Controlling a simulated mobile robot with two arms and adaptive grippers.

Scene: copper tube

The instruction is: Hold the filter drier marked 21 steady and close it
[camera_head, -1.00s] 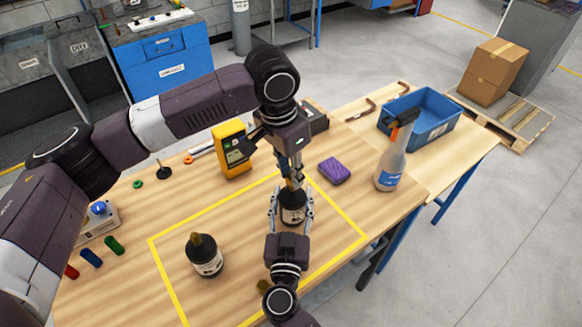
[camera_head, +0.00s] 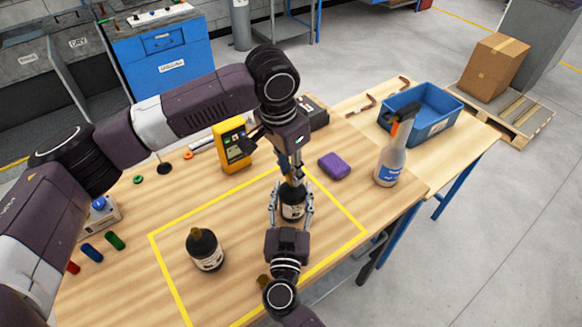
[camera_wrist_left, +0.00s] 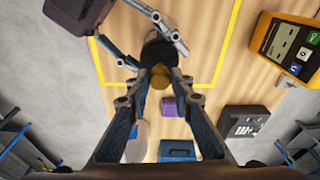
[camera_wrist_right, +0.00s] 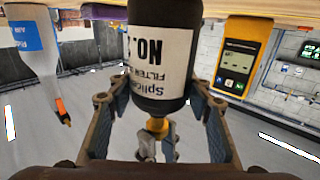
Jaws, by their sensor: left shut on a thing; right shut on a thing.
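A black filter drier (camera_head: 292,211) with a white label stands upright inside the yellow outline; it fills the upper middle of the right wrist view (camera_wrist_right: 165,55). Its label shows "NO." and a partly turned-away number. My right gripper (camera_head: 291,196) is shut around its body. My left gripper (camera_head: 290,170) comes down from above, shut on the brass cap (camera_wrist_left: 160,77) at the drier's top. The cap also shows in the right wrist view (camera_wrist_right: 156,127). Whether it is fully seated is unclear. A second black drier (camera_head: 205,252) with a brass top stands to the left, untouched.
A yellow meter (camera_head: 232,143), purple block (camera_head: 334,166), spray bottle (camera_head: 391,155) and blue bin (camera_head: 437,115) stand behind and right. Small coloured cylinders (camera_head: 92,252) lie at left. A brass piece (camera_head: 263,281) lies by my right wrist.

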